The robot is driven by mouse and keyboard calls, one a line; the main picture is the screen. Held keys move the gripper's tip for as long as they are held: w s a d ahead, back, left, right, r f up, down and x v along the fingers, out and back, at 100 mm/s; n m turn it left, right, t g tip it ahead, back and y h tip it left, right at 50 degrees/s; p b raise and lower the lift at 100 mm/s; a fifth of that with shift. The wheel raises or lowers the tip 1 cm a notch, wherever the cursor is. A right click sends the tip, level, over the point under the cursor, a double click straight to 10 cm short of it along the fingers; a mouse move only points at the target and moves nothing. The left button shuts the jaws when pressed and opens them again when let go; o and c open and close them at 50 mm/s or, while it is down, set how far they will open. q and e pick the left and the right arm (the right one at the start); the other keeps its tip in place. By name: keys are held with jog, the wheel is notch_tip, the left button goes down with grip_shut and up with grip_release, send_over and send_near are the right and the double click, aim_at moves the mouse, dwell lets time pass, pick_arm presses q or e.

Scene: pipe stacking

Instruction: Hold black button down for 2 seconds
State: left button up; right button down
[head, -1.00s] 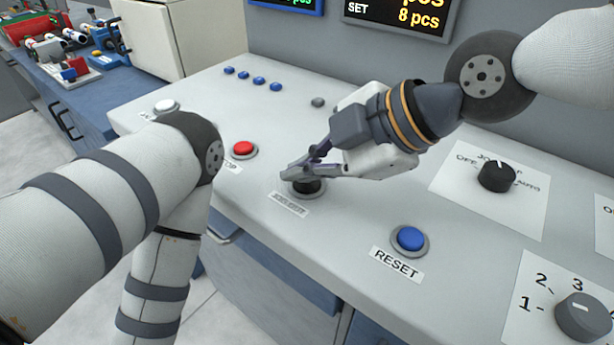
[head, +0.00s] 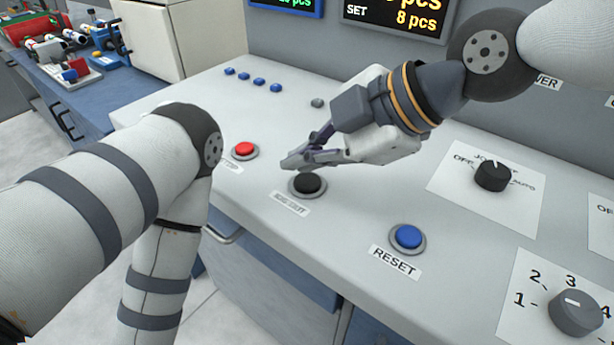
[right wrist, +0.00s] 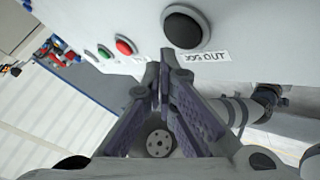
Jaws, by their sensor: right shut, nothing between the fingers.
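The black button (head: 308,183) sits in a grey ring on the light grey console, with a label below it. In the right wrist view the same black button (right wrist: 185,27) is near the top, with a label that seems to read JOG OUT. My right gripper (head: 290,162) is shut and empty, its fingertips above and just behind the button in the head view, apart from it. In the right wrist view the right gripper's closed tips (right wrist: 158,62) end short of the button. My left arm is at the left of the head view; its gripper is out of view.
A red button (head: 244,150) lies to the left and a blue RESET button (head: 408,238) to the right. A black selector knob (head: 492,176) and a grey numbered dial (head: 575,312) are further right. Several small blue buttons (head: 260,82) line the back left. A display (head: 395,18) stands behind.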

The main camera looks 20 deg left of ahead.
aim_at(306, 185)
jog(key=shift+r+p, duration=0.45)
jog(key=shift+r, duration=1.95)
jog(key=shift+f, duration=0.1)
